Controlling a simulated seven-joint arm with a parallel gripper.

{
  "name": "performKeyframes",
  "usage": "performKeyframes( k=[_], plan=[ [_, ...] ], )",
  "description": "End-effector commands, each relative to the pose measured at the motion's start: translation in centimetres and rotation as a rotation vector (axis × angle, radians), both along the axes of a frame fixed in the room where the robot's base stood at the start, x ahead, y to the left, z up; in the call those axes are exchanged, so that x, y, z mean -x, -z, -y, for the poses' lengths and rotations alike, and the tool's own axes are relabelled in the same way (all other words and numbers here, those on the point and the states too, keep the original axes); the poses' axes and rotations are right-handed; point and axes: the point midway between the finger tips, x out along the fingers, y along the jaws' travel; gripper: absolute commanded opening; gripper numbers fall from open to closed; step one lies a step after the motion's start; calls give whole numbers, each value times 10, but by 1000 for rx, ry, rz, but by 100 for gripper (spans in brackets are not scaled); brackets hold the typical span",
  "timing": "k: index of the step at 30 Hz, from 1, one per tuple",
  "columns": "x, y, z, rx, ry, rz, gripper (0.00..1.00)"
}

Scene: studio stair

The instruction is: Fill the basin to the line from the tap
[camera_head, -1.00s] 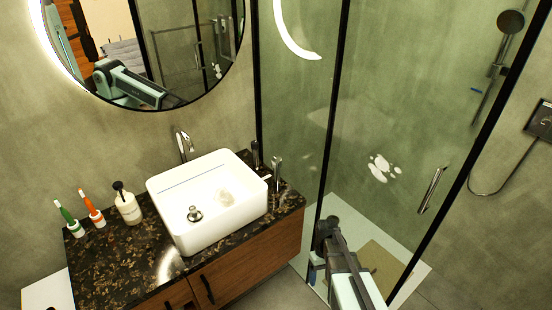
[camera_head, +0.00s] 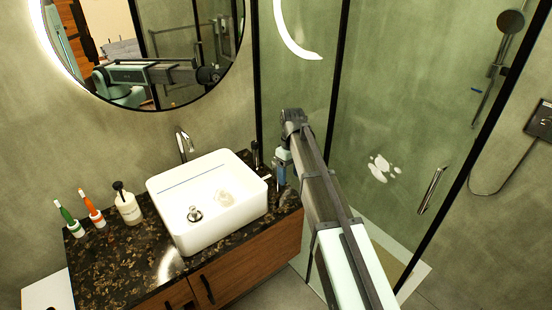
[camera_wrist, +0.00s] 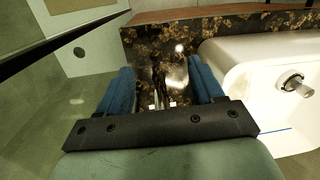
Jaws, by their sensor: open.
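The white basin (camera_head: 240,207) sits on the dark speckled counter; it also shows at the right of the wrist view (camera_wrist: 232,58). A thin line (camera_head: 190,172) runs along its inner back wall. A metal drain stopper (camera_head: 194,214) stands on its floor. I cannot make out any water. The chrome tap spout (camera_head: 183,145) rises behind the basin. My gripper (camera_wrist: 162,88) is open, its blue fingers pointing down over the counter right of the basin. A shiny upright piece shows between the fingers, perhaps the chrome fitting there; my gripper largely hides it in the head view.
A soap bottle (camera_head: 126,204) and two toothbrushes in holders (camera_head: 93,209) stand on the counter (camera_head: 110,262) at left. A dark cylinder (camera_head: 255,155) stands by the basin's back right corner. Shower glass (camera_head: 390,120) rises close behind and right of my arm.

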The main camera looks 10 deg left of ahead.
Motion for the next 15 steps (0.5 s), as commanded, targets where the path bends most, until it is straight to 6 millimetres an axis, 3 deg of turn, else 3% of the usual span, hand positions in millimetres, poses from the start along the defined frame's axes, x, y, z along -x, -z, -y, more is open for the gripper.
performKeyframes(
  k=[1,7,12,15],
  plan=[
    [-13,-24,-10,-5,-24,18,67],
    [-39,-100,-37,-10,-115,68,67],
    [-52,-142,-50,-7,-166,96,67],
    [-54,-153,-54,-6,-179,104,67]
  ],
)
